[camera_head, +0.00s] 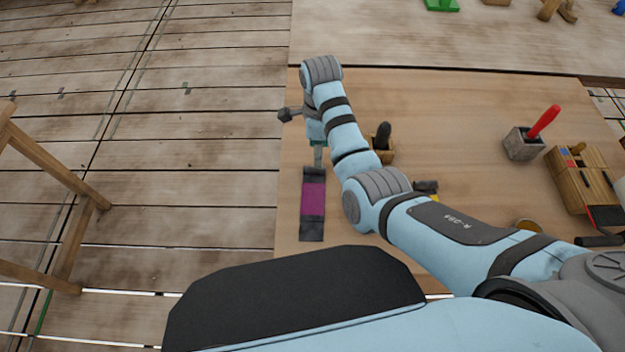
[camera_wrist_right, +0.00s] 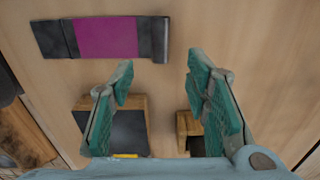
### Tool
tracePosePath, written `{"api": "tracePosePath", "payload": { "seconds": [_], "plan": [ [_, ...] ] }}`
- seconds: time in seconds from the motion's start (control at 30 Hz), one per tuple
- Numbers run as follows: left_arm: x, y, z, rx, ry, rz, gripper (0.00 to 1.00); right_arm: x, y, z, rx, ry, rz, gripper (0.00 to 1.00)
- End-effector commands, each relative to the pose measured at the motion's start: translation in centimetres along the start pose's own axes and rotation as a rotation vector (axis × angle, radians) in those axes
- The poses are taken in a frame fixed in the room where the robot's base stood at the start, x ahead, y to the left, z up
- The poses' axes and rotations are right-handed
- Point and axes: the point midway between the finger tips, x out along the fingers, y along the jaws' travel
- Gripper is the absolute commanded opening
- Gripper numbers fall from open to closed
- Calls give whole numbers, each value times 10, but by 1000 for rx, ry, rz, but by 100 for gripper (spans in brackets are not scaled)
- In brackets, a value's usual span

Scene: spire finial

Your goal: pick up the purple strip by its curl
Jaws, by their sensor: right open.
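The purple strip (camera_head: 312,200) lies flat on the wooden table, with dark grey sections at both ends. In the right wrist view the strip (camera_wrist_right: 106,38) runs across the top left, and its curl (camera_wrist_right: 160,40) is a rolled dark end at its right. My right gripper (camera_wrist_right: 160,66) is open and empty, its teal fingers parted below the curl, with the curl lying in line with the gap. In the head view the right gripper (camera_head: 318,150) is mostly hidden by my arm, just beyond the strip's far end. My left gripper is not in view.
A wooden block with a dark handle (camera_head: 383,143) stands right of the strip. Farther right are a grey box with a red handle (camera_head: 543,122) and a wooden crate (camera_head: 575,185). The table left of the strip is a narrow clear margin to its edge.

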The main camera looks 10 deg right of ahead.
Motion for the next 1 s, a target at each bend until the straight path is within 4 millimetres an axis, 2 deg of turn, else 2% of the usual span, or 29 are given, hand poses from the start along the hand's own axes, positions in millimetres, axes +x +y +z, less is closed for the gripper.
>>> {"api": "tracePosePath", "payload": {
  "seconds": [0.03, 0.17, 0.4, 0.63, 0.67, 0.9, 0.93, 1.0],
  "plan": [
    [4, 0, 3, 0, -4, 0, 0, 12, 1, -1, 1, 1, 3, 43],
    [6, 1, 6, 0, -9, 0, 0, 28, 0, 0, 1, 1, 2, 43],
    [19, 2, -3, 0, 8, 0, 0, 72, 2, 4, -1, 1, 2, 43],
    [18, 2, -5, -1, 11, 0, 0, 76, 2, 5, -2, 0, 1, 43],
    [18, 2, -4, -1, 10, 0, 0, 76, 2, 5, -2, 0, 1, 42],
    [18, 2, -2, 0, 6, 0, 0, 75, 2, 6, -2, 0, 0, 3],
    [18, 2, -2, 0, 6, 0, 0, 75, 2, 6, -2, -1, 0, 0],
    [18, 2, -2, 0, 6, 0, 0, 75, 2, 6, -2, -1, 0, 0]
  ]
}}
